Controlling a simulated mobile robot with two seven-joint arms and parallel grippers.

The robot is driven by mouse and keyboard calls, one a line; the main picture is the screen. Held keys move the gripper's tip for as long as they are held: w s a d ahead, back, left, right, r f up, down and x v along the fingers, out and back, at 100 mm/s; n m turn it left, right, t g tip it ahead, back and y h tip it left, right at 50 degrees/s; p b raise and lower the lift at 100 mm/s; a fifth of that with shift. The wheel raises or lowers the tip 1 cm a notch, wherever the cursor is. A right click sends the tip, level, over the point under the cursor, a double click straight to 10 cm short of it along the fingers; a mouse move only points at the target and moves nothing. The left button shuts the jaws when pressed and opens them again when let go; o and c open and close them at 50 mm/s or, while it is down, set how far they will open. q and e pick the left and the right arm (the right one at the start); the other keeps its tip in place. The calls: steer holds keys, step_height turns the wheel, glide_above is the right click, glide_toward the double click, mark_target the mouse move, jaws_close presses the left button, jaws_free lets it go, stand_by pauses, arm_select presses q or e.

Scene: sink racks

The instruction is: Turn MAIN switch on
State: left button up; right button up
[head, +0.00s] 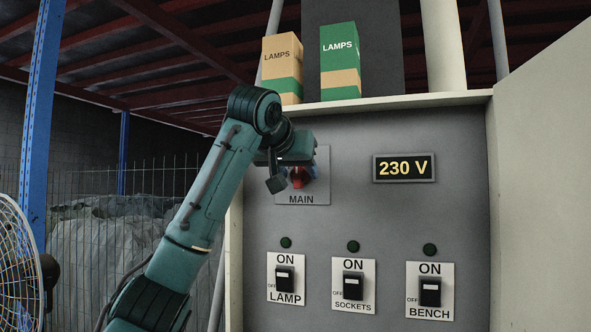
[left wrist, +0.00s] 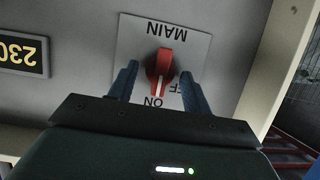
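The MAIN switch is a red rotary knob (head: 299,178) on a grey plate (head: 309,199) at the upper left of the panel. In the left wrist view, which shows the panel upside down, the knob (left wrist: 160,66) has a white line pointing at the ON label. The OFF label is partly hidden by a finger. My left gripper (left wrist: 158,72) is open, with one finger on each side of the knob and a visible gap on both sides. In the head view the left gripper (head: 292,172) covers the upper part of the plate. My right gripper is in neither view.
A 230 V display (head: 404,168) is right of the plate. The LAMP (head: 285,279), SOCKETS (head: 353,285) and BENCH (head: 430,291) switches sit below, under dark green lights. Two lamp boxes stand on the cabinet top (head: 390,101). The cabinet door (head: 545,180) is at right.

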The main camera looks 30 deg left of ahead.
arm_select(q)
steer(key=shift+o, duration=0.6)
steer(key=shift+r, duration=0.1)
steer(key=shift+s, duration=0.3)
steer(key=b+v, duration=0.4)
steer(key=v, duration=0.8)
steer(key=shift+s, duration=0.25)
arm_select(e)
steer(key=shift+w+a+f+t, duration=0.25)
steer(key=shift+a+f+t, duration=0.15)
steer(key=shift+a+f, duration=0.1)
arm_select(q)
steer(key=shift+d, duration=0.15)
